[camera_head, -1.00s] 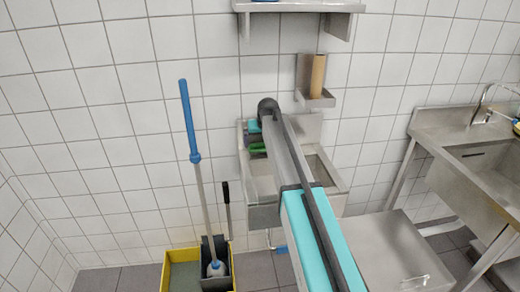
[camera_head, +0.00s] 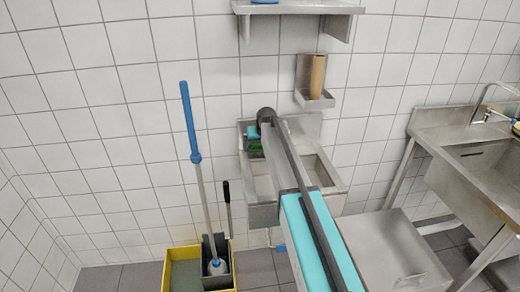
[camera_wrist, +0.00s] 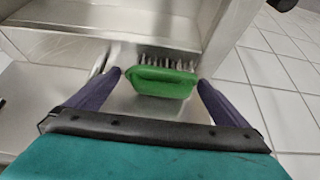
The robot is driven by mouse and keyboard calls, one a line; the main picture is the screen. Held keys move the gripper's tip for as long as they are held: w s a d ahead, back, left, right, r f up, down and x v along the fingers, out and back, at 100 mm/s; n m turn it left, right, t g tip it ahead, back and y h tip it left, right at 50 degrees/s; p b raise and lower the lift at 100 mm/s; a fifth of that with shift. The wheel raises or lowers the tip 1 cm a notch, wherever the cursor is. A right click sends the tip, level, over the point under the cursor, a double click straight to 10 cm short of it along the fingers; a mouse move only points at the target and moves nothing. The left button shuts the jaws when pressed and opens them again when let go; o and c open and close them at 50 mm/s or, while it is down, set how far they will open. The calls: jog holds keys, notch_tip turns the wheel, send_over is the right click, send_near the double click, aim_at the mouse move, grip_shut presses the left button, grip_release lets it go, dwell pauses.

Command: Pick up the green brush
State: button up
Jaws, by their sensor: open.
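The green brush (camera_wrist: 163,83) lies in the wrist view with its green back toward me and its pale bristles on the far side. It rests at the steel sink unit, close to the tiled wall. My gripper (camera_wrist: 159,78) is open, with one dark finger at each end of the brush. The left fingertip is very near the brush's left end; I cannot tell whether either finger touches it. In the head view only a small green part of the brush (camera_head: 255,146) shows, left of my arm; the rest is hidden.
The sink basin (camera_head: 318,172) is behind and right of my arm. A blue-handled mop (camera_head: 191,125) stands in a yellow-edged bucket (camera_head: 182,253) at left. A wall holder with a brown roll (camera_head: 318,76) and a steel shelf (camera_head: 297,7) are above. A steel counter (camera_head: 455,140) stands at right.

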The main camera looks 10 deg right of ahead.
jog(key=c, duration=0.9)
jog(key=shift+r+b, duration=0.8)
jog(key=shift+r, duration=0.9)
jog(key=s+b, duration=0.1)
jog(key=s, duration=0.4)
jog(key=s+d+r+b, duration=0.1)
jog(key=s, duration=0.4)
jog(key=s+d+b, duration=0.1)
jog(key=s, duration=0.4)
jog(key=shift+s+d+r+b, duration=0.2)
jog(key=shift+s+r+b, duration=0.1)
jog(key=shift+s, duration=0.1)
jog(key=o, duration=0.4)
jog(key=shift+c, duration=1.2)
